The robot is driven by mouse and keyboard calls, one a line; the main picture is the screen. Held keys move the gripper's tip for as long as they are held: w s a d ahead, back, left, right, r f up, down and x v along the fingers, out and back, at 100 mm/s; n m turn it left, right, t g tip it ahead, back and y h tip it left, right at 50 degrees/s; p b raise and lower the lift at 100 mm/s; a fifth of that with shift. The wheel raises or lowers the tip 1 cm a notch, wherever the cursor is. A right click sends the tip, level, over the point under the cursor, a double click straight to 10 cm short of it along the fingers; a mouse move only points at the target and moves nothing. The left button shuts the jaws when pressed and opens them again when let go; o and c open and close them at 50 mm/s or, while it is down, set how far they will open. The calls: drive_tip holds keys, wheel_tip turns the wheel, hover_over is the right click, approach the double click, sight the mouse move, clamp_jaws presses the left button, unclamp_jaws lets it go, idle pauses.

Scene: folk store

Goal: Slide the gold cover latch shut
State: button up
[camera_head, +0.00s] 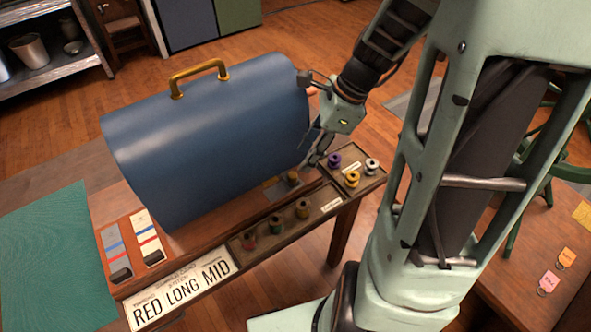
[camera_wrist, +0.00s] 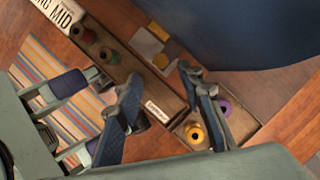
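The blue domed cover (camera_head: 215,140) with its gold handle (camera_head: 198,78) sits closed-looking on the wooden table. At its lower front right, a gold latch piece (camera_head: 293,178) stands on a grey plate beside the cover. In the wrist view, the grey plate and gold latch parts (camera_wrist: 158,31) lie by the edge of the blue cover, beyond the fingertips. My gripper (camera_head: 318,158) is at the cover's right end, above the tray. In the wrist view, my gripper (camera_wrist: 158,84) has its fingers spread, with nothing visible between them. Whether the latch is shut cannot be told.
A long tray (camera_head: 325,207) holds several spools. A right-hand tray holds a purple spool (camera_head: 334,159), a yellow spool (camera_head: 352,178) and a white spool (camera_head: 372,165). A sign (camera_head: 180,295) reads RED LONG MID. A green mat (camera_head: 50,260) lies left.

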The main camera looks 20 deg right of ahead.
sight(293, 175)
drive_tip(key=b+x, duration=0.1)
drive_tip(key=x, duration=0.7)
drive_tip(key=shift+d, duration=0.1)
drive_tip(key=shift+r, duration=0.1)
drive_tip(key=shift+c, duration=0.2)
clamp_jaws()
